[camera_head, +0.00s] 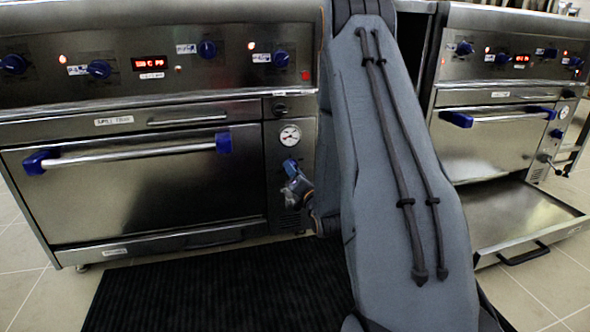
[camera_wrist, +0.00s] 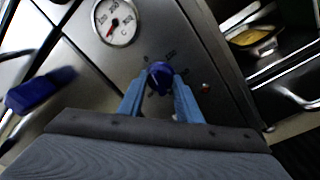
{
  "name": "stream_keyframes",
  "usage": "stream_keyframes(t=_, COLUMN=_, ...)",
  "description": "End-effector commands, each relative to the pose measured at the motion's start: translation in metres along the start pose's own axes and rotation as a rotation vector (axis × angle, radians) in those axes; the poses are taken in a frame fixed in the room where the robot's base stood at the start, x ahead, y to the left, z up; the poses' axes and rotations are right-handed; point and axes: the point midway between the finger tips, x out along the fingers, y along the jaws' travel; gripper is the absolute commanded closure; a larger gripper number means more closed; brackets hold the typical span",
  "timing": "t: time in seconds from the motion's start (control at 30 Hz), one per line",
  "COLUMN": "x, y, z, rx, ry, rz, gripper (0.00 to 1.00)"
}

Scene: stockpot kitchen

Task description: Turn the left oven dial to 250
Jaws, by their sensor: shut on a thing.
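The left oven (camera_head: 150,185) stands at the left in the head view, with its door shut. Its blue dial sits on the steel side panel below a round white gauge (camera_head: 290,135). In the wrist view the blue dial (camera_wrist: 160,74) is between the two blue-grey fingers of my gripper (camera_wrist: 160,88), which is shut on it. The gauge (camera_wrist: 116,22) shows above the dial with a red needle.
A row of blue knobs (camera_head: 99,69) and a red display run along the upper panel. The oven door has a bar handle (camera_head: 130,153) with blue ends. A second oven (camera_head: 490,145) with an open lower drawer (camera_head: 520,215) stands right. A black mat (camera_head: 220,290) covers the floor in front.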

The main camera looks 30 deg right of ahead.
Motion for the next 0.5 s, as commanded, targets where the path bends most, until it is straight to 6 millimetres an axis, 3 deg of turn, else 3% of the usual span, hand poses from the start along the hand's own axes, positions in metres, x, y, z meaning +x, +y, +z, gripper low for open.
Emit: stream_keyframes(t=0.5, x=-0.0009, y=0.0011, z=-0.0001, rx=0.485, ry=-0.033, rz=0.021, gripper=0.91)
